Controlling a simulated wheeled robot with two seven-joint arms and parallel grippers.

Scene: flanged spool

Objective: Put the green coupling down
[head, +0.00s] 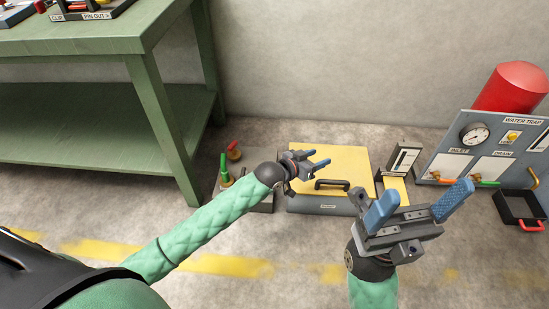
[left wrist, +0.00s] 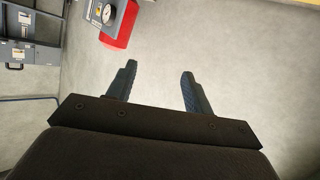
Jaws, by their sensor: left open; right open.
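A small green part (head: 225,172) stands upright at the left end of the grey floor unit, left of the yellow-topped box. It may be the green coupling; it is too small to be sure. My left gripper (head: 322,158) is open and empty, above the yellow-topped box (head: 340,164) and to the right of the green part. In the left wrist view its two fingers (left wrist: 159,72) are apart with only bare floor or wall between them. My right gripper (head: 425,197) is open and empty, nearer the camera at the right. No green coupling shows in either gripper.
A part with a red top (head: 234,151) stands beside the green one. A green workbench (head: 165,120) stands at the left. At the right are a water-trap panel (head: 478,150), a red cylinder (head: 512,87) and a black tray (head: 519,208). The floor in front is clear.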

